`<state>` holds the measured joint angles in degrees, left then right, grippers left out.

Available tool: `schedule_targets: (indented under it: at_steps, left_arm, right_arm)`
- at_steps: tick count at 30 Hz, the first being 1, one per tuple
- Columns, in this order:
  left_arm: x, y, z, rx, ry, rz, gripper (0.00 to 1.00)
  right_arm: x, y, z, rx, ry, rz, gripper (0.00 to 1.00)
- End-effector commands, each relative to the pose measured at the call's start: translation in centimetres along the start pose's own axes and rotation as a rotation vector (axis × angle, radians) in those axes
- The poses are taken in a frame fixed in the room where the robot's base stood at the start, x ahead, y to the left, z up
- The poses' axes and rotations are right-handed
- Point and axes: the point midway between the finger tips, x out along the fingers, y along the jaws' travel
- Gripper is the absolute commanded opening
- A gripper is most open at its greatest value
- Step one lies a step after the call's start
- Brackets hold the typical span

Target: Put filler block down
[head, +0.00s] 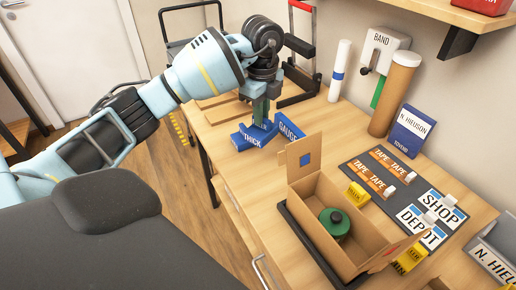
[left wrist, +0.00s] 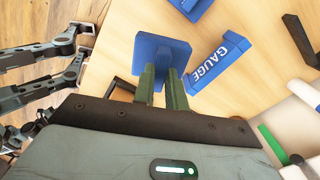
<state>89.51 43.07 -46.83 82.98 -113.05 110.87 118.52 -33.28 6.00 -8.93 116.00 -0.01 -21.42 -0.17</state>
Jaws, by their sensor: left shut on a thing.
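My left gripper (head: 262,108) reaches down over the left part of the wooden table, its green fingers pointing at the tabletop. It is shut on a blue block, the filler block (left wrist: 160,52), whose broad blue face shows at the fingertips in the left wrist view. In the head view only a little blue (head: 265,125) shows there, between the blue block marked THICK (head: 252,139) and the blue block marked GAUGE (head: 290,128). GAUGE also shows to its right in the left wrist view (left wrist: 218,64). I cannot tell whether the filler block touches the table. My right gripper is not in view.
An open cardboard box (head: 334,190) with a green roll (head: 334,222) inside stands in front. A dark mat (head: 412,177) with tape and SHOP and DEPOT signs lies right of it. A tall brown tube (head: 394,95) and a blue box (head: 410,130) stand near the wall.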

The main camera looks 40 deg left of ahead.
Motion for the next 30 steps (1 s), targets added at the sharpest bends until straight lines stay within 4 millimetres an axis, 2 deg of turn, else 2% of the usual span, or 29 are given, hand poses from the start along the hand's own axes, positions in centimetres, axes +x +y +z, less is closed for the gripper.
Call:
schedule_targets:
  at_steps: [5, 12, 15, 23, 30]
  left_arm:
    - [0.7, 0.0, 0.0, -0.002, 0.0, 0.002, 0.0]
    - [4.7, 0.1, 0.0, -0.001, -0.001, 0.003, 0.0]
    - [5.8, 0.1, 0.0, 0.0, 0.0, 0.002, 0.0]
    - [6.4, 0.0, 0.0, 0.001, 0.0, 0.0, 0.0]
    - [9.2, 0.1, 0.0, 0.001, 0.0, 0.003, 0.0]
  right_arm:
    - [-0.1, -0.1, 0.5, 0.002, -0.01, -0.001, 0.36]
    - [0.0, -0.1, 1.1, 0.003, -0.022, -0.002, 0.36]
    - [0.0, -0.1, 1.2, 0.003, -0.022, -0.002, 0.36]
    - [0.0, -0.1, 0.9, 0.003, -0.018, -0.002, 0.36]
    - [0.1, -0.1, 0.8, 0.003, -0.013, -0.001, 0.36]
